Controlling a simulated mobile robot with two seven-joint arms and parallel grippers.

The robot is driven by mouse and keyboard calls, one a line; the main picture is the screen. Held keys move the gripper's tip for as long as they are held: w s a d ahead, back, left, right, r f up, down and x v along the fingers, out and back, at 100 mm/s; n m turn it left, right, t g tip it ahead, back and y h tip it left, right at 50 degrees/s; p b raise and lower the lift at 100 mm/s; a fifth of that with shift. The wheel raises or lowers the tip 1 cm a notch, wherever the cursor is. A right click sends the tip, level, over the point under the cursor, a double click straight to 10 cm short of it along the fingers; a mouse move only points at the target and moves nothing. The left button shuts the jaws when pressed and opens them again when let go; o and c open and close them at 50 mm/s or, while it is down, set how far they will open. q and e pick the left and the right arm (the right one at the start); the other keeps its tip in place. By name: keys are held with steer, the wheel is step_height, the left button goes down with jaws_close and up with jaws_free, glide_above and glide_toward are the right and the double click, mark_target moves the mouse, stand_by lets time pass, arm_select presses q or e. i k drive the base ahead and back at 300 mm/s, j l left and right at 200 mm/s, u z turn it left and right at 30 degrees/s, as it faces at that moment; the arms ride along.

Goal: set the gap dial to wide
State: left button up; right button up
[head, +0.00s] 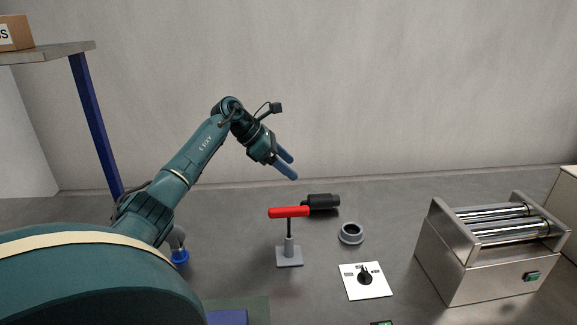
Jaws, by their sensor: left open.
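The gap dial (365,277) is a black knob on a white square plate with small dark labels, lying on the grey surface right of the middle. Its pointer looks turned roughly upward in the picture; the label words are too small to read. My left gripper (292,168) has blue fingers and is open and empty. It hangs in the air above and to the left of the dial, well apart from it. My right gripper is not in view.
A red-handled lever (289,212) on a grey base stands left of the dial, with a black cylinder (322,202) behind it. A grey ring (351,233) lies behind the dial. A steel roller machine (450,262) with a green switch stands at the right.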

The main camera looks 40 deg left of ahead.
mark_target(364, 278)
steer(key=k+l, duration=0.1)
steer(key=k, duration=0.65)
steer(key=k+l, duration=0.1)
steer(key=k, duration=0.65)
